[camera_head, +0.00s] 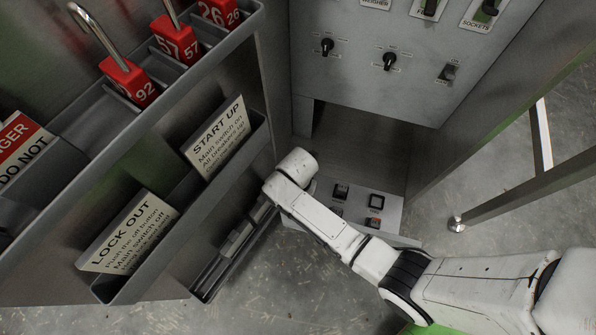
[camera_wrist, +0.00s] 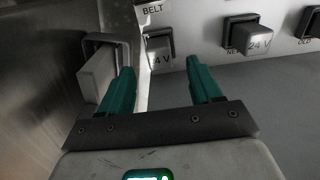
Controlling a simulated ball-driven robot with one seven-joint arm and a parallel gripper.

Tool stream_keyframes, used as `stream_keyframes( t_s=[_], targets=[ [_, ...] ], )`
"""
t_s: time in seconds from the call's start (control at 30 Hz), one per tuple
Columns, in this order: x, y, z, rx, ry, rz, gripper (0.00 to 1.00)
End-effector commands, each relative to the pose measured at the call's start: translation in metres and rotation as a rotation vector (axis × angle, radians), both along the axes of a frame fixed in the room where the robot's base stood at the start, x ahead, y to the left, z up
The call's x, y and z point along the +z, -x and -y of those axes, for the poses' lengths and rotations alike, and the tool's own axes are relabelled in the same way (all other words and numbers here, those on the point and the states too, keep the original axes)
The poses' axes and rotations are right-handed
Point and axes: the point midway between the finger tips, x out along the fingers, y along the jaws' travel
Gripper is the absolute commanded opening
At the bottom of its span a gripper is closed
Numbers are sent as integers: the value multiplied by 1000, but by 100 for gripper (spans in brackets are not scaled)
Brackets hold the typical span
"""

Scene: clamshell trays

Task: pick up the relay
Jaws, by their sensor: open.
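The pictures do not show which one is the relay. My gripper (camera_wrist: 160,68) has two teal fingers, spread apart with nothing between them. In the picture, the BELT block lies beyond and between the fingertips, with no visible contact. The right block lies right of the right finger. In the head view my arm hides the gripper.
A pale block in a grey frame (camera_wrist: 98,72) is close by the left finger, beside a metal wall. The head view shows a low panel (camera_head: 386,211) with small blocks, a switch cabinet (camera_head: 405,75), a rack of red padlocks (camera_head: 128,83) and signs (camera_head: 217,137).

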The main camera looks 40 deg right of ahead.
Motion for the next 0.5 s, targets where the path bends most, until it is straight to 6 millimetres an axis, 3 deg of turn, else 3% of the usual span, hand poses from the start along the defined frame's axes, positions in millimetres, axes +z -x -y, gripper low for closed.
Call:
stream_keyframes(
  t_s=[0.03, 0.23, 0.5],
  targets=[
    [-12, 0, 0, -1, 1, -1, 64],
    [-37, -1, 1, -1, 0, -1, 64],
    [-39, -1, 1, -1, -1, 1, 64]
  ],
)
